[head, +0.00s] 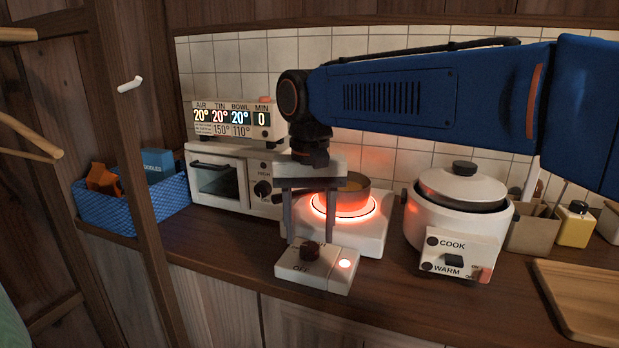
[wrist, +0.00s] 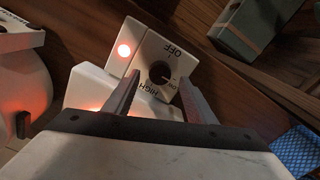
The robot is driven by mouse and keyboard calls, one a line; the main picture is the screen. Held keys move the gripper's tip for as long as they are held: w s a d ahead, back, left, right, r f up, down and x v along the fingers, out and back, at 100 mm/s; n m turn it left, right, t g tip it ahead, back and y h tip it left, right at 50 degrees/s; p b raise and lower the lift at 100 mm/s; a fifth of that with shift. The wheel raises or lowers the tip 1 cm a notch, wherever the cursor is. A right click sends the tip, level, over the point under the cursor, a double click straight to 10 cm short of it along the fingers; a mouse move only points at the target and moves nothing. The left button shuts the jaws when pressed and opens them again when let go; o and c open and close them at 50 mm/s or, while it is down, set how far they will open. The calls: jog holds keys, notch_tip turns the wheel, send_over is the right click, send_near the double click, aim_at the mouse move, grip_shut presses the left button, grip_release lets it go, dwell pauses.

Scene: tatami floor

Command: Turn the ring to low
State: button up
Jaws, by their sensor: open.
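The ring (head: 343,210) glows bright orange-red on a white hot plate (head: 372,238), with a small pan (head: 350,190) on it. In front is a white control box (head: 318,275) with a dark round knob (head: 309,250) and a lit red lamp (head: 345,264). In the wrist view the knob (wrist: 161,73) sits among the marks OFF, a smaller one that looks like LOW, and HIGH. I cannot tell clearly which its pointer faces. My gripper (head: 312,236) is open, pointing down above the box. Its fingers (wrist: 158,95) are apart, one either side of the knob, without visible contact.
A toaster oven (head: 225,178) with a display (head: 235,119) on top stands behind left. A blue basket (head: 165,205) is further left. A rice cooker (head: 458,210) and a wooden tray (head: 585,305) are to the right. Bare counter (head: 385,285) lies right of the box.

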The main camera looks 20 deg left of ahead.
aim_at(309, 247)
notch_tip(309, 247, up, 15)
dwell(0.4)
jog(key=shift+f, duration=0.15)
